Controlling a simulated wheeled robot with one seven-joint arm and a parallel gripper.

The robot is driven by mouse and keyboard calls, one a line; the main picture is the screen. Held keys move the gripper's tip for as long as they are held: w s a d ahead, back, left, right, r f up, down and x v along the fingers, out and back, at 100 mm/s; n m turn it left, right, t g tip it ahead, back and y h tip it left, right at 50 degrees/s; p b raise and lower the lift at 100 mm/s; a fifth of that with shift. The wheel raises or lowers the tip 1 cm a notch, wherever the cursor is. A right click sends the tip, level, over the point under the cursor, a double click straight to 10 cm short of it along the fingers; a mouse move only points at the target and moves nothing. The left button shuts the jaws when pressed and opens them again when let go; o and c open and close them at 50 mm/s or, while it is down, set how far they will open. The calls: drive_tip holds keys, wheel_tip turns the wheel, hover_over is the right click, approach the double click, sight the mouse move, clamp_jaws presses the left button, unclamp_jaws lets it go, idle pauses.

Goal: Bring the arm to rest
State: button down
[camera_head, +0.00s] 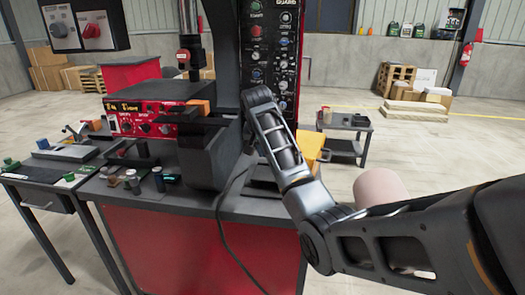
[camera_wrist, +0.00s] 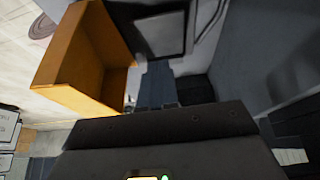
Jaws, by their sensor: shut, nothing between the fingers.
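My gripper (camera_wrist: 157,72) shows in the wrist view as narrow blue-grey fingers beyond its dark body. The fingers are together with nothing held between them. In the head view my arm reaches in from the right and bends up beside the machine column; the gripper itself is hidden there. An open orange bin (camera_wrist: 75,75) lies just left of the fingers in the wrist view. It shows in the head view as a yellow-orange shape (camera_head: 310,146) partly behind my arm. I cannot tell whether the fingers touch anything.
A dark hopper (camera_head: 205,158) and a red control unit (camera_head: 145,122) stand on the red-fronted bench (camera_head: 205,245). A panel column (camera_head: 270,50) rises close by my arm. A black cable (camera_head: 220,215) hangs over the front. A small cart (camera_head: 345,135) stands behind; floor beyond is open.

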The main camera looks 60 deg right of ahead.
idle(0.3)
drive_tip(key=s+a+f+n+t, duration=0.2)
drive_tip(key=a+f+n+t, duration=0.15)
drive_tip(key=a+f, duration=1.15)
drive_tip(key=s+a+f+n+t, duration=0.1)
drive_tip(key=s+a+f, duration=0.15)
drive_tip(key=a, duration=0.25)
drive_tip(key=s+a+f+n+t+y, duration=0.1)
drive_tip(key=s+a, duration=0.3)
drive_tip(key=s+a+f+n+t, duration=0.1)
drive_tip(key=s+a+f, duration=0.15)
drive_tip(key=a, duration=0.25)
drive_tip(key=s+a+r+n+t+y, duration=0.1)
drive_tip(key=s+a+r+n+t, duration=0.1)
drive_tip(key=s+a, duration=0.45)
drive_tip(key=s+a+r+n+t+y, duration=0.1)
drive_tip(key=s+a+r+n, duration=0.2)
drive_tip(key=s, duration=0.6)
drive_tip(key=s+a+r+n+t+y, duration=0.1)
drive_tip(key=s+a+r, duration=0.1)
drive_tip(key=s+r, duration=0.4)
drive_tip(key=s+a+r+n+t, duration=0.1)
drive_tip(key=s+a+r+t, duration=0.1)
drive_tip(key=s+r, duration=0.5)
wheel_tip(320, 180, up, 2)
drive_tip(key=shift+s+a+r+y, duration=0.1)
drive_tip(key=shift+s+a+y, duration=0.05)
drive_tip(key=shift+a+y, duration=0.3)
